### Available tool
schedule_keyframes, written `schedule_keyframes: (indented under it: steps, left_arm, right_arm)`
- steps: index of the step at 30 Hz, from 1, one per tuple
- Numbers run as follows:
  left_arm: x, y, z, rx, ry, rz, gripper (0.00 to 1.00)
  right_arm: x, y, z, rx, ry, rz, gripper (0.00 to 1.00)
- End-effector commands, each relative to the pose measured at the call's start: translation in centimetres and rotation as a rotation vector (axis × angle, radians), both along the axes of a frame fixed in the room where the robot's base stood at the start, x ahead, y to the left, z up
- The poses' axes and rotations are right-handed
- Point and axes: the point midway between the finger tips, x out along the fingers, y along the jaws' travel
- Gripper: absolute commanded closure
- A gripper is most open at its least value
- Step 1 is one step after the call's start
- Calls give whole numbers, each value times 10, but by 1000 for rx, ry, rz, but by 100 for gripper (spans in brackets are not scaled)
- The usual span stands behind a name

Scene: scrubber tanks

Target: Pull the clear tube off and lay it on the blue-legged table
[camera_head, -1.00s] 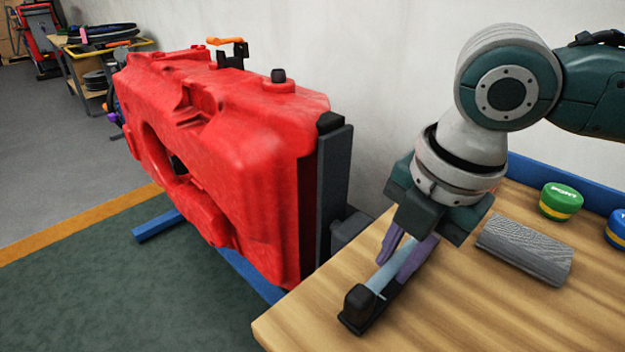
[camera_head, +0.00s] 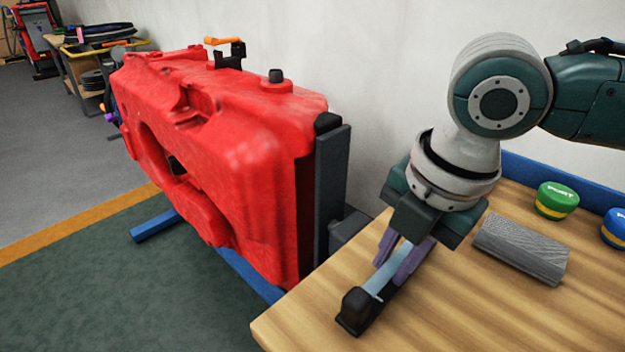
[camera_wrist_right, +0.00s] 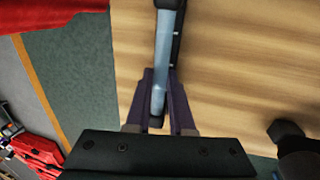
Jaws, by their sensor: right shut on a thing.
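The clear tube (camera_head: 379,279) is a pale bluish straight piece lying along a black holder (camera_head: 357,311) with a raised black end block, at the left front of the wooden table (camera_head: 450,310). My right gripper (camera_head: 389,268) reaches down from the upper right with its purple fingers on either side of the tube, shut on it. In the right wrist view the tube (camera_wrist_right: 163,45) runs lengthwise between the fingers (camera_wrist_right: 160,80), with black pieces at both ends. I cannot tell whether the tube is free of the holder. The table's legs are hidden. My left gripper is not in view.
A grey ridged block (camera_head: 520,248), a green-and-yellow tin (camera_head: 556,200) and a blue-and-yellow tin (camera_head: 616,229) sit on the table's right, before a blue back rail (camera_head: 540,178). A large red tank (camera_head: 220,160) stands left of the table. The table's front middle is clear.

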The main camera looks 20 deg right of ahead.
Motion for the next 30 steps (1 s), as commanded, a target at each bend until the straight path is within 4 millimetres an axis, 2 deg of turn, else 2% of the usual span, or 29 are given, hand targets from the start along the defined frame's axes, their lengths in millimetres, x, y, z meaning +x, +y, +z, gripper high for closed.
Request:
schedule_keyframes:
  steps: [14,15,23,28,30]
  left_arm:
    - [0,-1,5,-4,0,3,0]
    - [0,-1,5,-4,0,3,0]
    - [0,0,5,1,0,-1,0]
    - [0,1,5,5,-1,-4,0]
    - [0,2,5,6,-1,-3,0]
  right_arm:
    - [0,0,1,0,0,1,100]
    - [0,0,1,0,0,1,74]
    - [0,0,1,0,0,1,45]
    - [0,0,1,0,0,1,44]
    - [0,0,1,0,0,0,38]
